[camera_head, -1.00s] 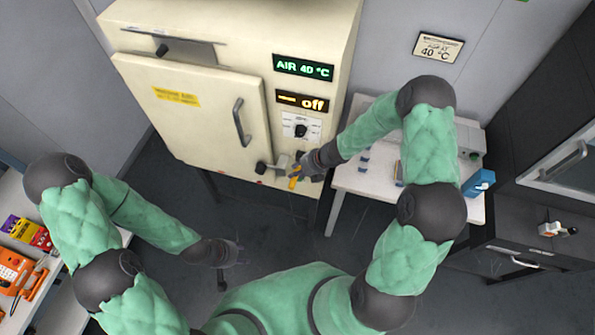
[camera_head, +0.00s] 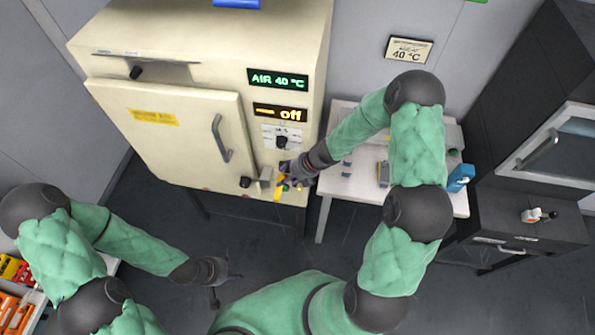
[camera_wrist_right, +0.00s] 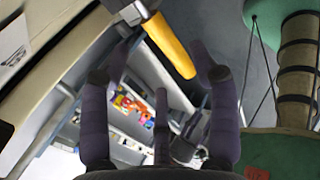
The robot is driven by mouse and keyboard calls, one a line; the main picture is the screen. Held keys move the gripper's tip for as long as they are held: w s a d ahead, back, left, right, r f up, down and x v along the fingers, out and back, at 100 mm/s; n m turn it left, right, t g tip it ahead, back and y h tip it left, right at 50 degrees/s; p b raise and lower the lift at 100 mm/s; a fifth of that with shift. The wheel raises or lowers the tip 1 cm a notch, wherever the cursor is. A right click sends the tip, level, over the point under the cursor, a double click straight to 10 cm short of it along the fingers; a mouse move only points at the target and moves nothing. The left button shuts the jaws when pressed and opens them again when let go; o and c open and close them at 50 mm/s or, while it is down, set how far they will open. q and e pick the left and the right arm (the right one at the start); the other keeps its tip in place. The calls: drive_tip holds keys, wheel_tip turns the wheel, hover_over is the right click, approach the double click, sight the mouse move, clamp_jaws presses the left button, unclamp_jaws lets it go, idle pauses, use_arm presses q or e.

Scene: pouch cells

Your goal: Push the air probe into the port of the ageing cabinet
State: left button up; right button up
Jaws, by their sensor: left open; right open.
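The cream ageing cabinet (camera_head: 165,100) stands at the back, its displays reading "AIR 40 °C" and "off". At its lower right front, a yellow handle-like piece (camera_head: 279,187), perhaps the air probe, shows beside a grey bracket (camera_head: 265,173). It also shows in the right wrist view (camera_wrist_right: 168,44), tilted, its upper end at a grey fitting. I cannot make out the port. My right gripper (camera_head: 287,172) is close to the yellow piece; its open fingers (camera_wrist_right: 160,80) show no firm hold on it. My left gripper (camera_head: 222,278) is open and empty, low in front of the cabinet.
A white table (camera_head: 340,185) with small items and a blue box (camera_head: 460,177) stands right of the cabinet. A dark cabinet (camera_head: 520,215) is at the far right. A shelf with orange and red items (camera_head: 15,290) is at lower left. The floor between is clear.

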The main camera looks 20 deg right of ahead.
drive_tip(key=v, duration=0.8)
drive_tip(key=shift+s, duration=0.2)
drive_tip(key=shift+r, duration=0.15)
